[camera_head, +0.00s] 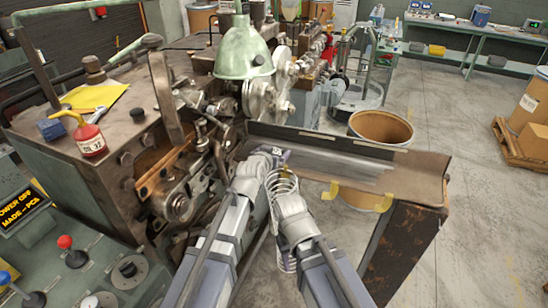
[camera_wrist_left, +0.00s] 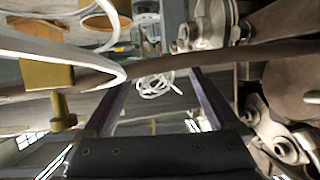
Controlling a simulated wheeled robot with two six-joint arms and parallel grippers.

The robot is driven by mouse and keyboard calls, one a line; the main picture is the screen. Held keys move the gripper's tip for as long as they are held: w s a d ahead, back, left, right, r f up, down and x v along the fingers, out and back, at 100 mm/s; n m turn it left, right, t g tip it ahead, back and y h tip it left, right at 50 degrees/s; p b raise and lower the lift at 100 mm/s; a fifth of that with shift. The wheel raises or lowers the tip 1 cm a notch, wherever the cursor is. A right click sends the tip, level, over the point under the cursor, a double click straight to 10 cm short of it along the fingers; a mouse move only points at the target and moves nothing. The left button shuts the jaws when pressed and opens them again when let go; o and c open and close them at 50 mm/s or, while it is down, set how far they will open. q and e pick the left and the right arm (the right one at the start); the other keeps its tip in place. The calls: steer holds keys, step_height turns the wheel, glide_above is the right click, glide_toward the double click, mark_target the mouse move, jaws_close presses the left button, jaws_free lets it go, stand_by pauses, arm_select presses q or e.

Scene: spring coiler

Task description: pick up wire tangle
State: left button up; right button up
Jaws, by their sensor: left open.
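The wire tangle (camera_wrist_left: 156,85) shows in the left wrist view as a small bundle of loose white loops, beyond and between the two dark fingers. My left gripper (camera_head: 278,152) is open at the near left end of the metal trough (camera_head: 415,175), beside the machine. It has nothing between its fingers, and the tangle is apart from it. In the head view I cannot pick out the tangle for sure; pale wire coils (camera_head: 283,183) show between my two arms. My right arm reaches in from the bottom right, but its fingertips are hidden.
The coiling machine (camera_head: 60,140) fills the left side, with a red oil can (camera_head: 90,138) on top. A brown drum (camera_head: 381,128) stands behind the trough. A rusty stand (camera_head: 405,235) supports the trough's right end.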

arm_select(q)
steer(key=shift+c, duration=0.7)
steer(key=c, duration=1.3)
steer(key=shift+r, duration=0.1)
